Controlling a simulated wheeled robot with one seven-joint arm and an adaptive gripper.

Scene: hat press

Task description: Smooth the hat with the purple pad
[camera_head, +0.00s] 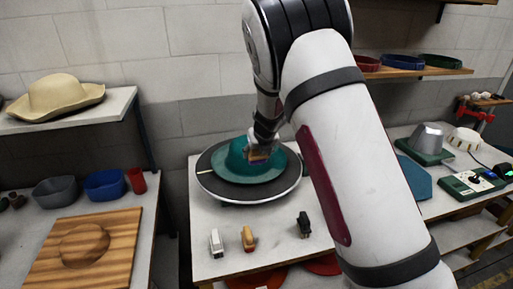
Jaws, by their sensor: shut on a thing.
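A teal hat (234,160) with a rounded crown and wide brim sits on a dark round turntable (210,184) on the middle table. My gripper (260,148) is at the right side of the crown, pointing down. It is shut on a small purple pad (258,157), which shows a little yellowish colour too. The pad is at the crown, just above the brim; whether it presses on the felt is too small to tell.
A white-grey brush (216,243), an orange one (248,239) and a black one (304,225) lie at the table's front. A straw hat (55,96) rests on the left shelf. A wooden block (85,250) and bowls stand left; a machine (472,183) stands right.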

